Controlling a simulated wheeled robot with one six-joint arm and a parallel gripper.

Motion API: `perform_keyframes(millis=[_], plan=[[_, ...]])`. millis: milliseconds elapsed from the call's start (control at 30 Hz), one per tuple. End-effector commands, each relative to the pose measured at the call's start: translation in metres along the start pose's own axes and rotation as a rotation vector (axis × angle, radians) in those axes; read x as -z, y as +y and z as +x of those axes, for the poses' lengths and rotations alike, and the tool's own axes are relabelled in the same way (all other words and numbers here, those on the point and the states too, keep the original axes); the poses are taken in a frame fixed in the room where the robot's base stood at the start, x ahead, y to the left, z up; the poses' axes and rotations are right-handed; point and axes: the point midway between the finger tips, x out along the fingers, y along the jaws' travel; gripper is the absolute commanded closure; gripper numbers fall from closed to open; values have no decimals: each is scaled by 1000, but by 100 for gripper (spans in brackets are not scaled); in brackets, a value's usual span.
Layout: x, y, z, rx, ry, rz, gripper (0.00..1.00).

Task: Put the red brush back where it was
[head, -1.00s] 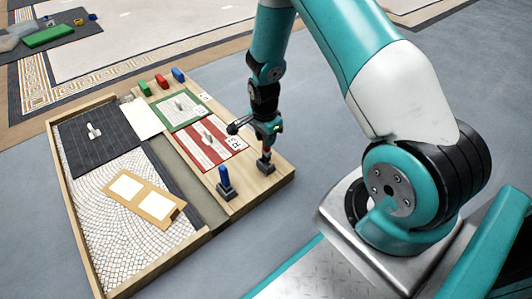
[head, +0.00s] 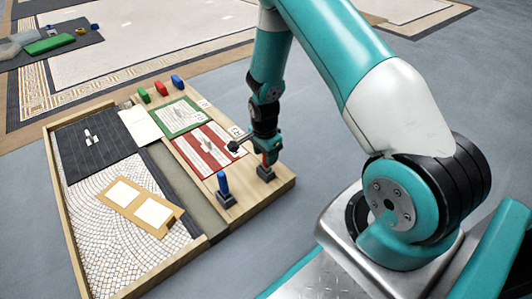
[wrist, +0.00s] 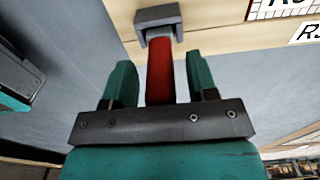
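The red brush (wrist: 160,75) stands upright with its foot in a grey block (wrist: 158,18) on the right front corner of the wooden board (head: 245,205). In the head view its lower part (head: 266,161) shows just under my gripper (head: 268,150). In the wrist view my gripper (wrist: 161,85) is open, with its two teal fingers on either side of the red handle. A narrow gap shows between the handle and each finger. The handle's upper end is hidden by the gripper body.
A blue brush (head: 223,184) stands in a dark block to the left. Red (head: 205,148) and green (head: 180,116) striped panels lie behind, with small green, red and blue blocks at the back. A tan frame (head: 142,206) lies on the mosaic area. Grey floor is clear on the right.

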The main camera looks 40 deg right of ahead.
Motion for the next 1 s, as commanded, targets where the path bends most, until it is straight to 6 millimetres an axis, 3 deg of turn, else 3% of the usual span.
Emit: perform_keyframes(millis=[233, 600, 867, 1000], plan=[[0, 0, -14, 1, 0, 0, 47], [0, 0, -93, 2, 0, 0, 47], [0, 0, -123, 1, 0, -3, 47], [-16, -3, -150, 20, -23, -103, 47]])
